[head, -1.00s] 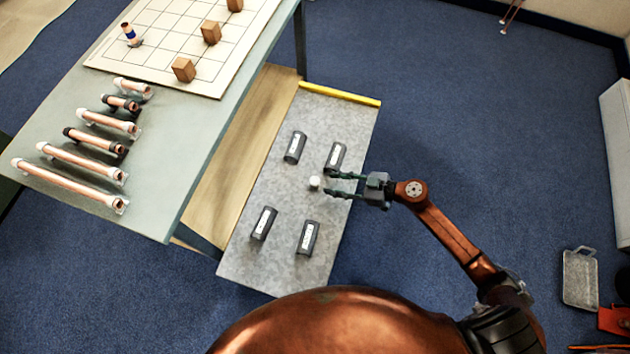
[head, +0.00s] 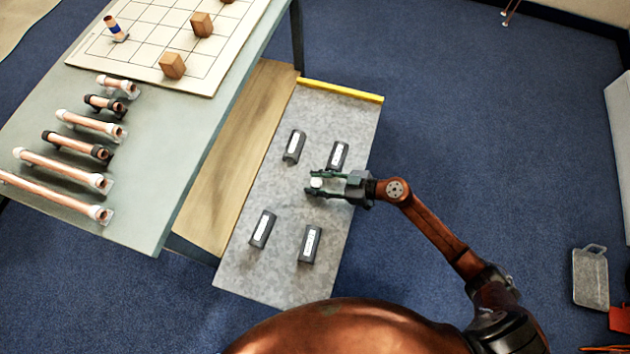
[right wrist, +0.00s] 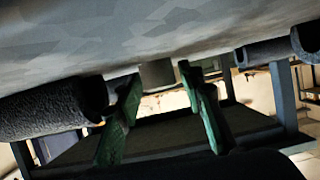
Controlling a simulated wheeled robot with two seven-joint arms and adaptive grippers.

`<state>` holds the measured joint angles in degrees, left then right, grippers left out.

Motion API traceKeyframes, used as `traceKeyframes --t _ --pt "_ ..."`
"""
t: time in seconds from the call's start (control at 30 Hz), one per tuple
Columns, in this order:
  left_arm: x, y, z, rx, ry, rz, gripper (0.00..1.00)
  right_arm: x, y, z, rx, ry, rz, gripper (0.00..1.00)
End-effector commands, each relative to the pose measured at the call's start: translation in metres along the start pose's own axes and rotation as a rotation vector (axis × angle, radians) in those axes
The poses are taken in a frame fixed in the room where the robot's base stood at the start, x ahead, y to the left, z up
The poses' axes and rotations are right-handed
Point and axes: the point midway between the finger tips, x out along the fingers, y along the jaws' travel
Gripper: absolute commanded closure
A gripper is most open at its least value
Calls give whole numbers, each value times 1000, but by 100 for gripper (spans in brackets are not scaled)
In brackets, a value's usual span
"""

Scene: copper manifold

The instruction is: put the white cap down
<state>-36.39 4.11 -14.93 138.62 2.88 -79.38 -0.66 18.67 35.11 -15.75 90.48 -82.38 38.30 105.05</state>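The small white cap (head: 316,183) sits on the grey metal bench top (head: 285,200), among the dark blocks. My right gripper (head: 318,182) reaches in from the right, with one green finger on each side of the cap. In the right wrist view the cap (right wrist: 157,74) looks like a short grey cylinder against the grey surface, between the two fingertips (right wrist: 160,78). A thin gap shows beside one fingertip, so the fingers look open around it. The contact on the other side is unclear. My left gripper is not in view.
Dark blocks with white labels stand around the cap; one (head: 338,155) is close behind my right gripper. Copper pipes with end caps (head: 90,123) lie on the table at left. A white grid board (head: 150,50) holds wooden blocks (head: 172,65). A yellow strip (head: 340,90) edges the bench.

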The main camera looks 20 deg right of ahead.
Motion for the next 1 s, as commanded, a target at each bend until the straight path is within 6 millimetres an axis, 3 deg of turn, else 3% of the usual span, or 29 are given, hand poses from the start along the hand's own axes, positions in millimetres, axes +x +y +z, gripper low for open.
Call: traceKeyframes --t 0.27,0.63,1.0 --pt "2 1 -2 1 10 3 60 1 0 -1 -1 0 0 65" --pt "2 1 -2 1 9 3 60 1 0 0 -1 0 1 90" --pt "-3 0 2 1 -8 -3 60 -1 0 -4 -1 0 1 90"
